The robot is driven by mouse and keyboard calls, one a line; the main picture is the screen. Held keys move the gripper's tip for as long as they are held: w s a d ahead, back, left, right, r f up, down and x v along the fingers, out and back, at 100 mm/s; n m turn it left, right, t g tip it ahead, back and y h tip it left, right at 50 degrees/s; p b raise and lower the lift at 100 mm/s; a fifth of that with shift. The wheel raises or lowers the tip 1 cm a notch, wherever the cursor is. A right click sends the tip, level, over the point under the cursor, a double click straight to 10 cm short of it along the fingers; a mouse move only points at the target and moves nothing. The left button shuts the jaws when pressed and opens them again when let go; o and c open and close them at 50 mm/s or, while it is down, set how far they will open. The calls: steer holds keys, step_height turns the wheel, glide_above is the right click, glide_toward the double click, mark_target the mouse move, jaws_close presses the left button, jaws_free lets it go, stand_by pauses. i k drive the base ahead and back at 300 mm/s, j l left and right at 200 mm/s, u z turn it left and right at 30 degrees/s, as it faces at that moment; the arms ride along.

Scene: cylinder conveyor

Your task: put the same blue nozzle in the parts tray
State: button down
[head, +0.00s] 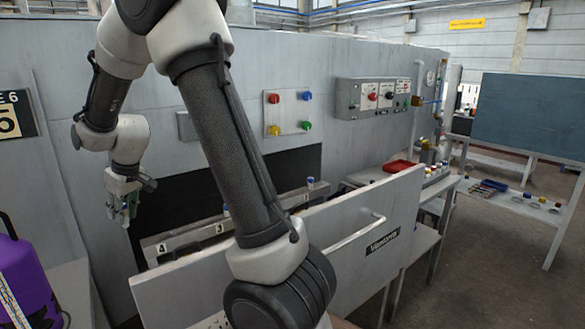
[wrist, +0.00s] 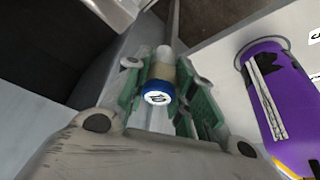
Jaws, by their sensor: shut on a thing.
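My gripper (head: 126,207) hangs at the left of the head view, in front of the grey wall. In the wrist view its green-sided fingers are closed on the blue nozzle (wrist: 159,87), which has a blue band, a tan body and a white marked end facing the camera. In the head view the nozzle is too small to make out between the fingers. A red tray (head: 398,167), which may be the parts tray, lies on the bench at the right, well away from my gripper.
A purple container (head: 28,277) stands at the lower left; it also shows in the wrist view (wrist: 278,90). A large grey panel with a handle (head: 355,236) stands before the numbered slots. A small blue-topped piece (head: 310,183) stands behind it. Small parts sit near the red tray.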

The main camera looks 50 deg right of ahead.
mark_target(402, 168)
steer(key=k+l+z, duration=0.15)
steer(key=l+z, duration=0.15)
steer(key=l, duration=2.2)
steer(key=l+z, duration=0.3)
steer(key=l, duration=2.15)
steer(key=i, duration=0.05)
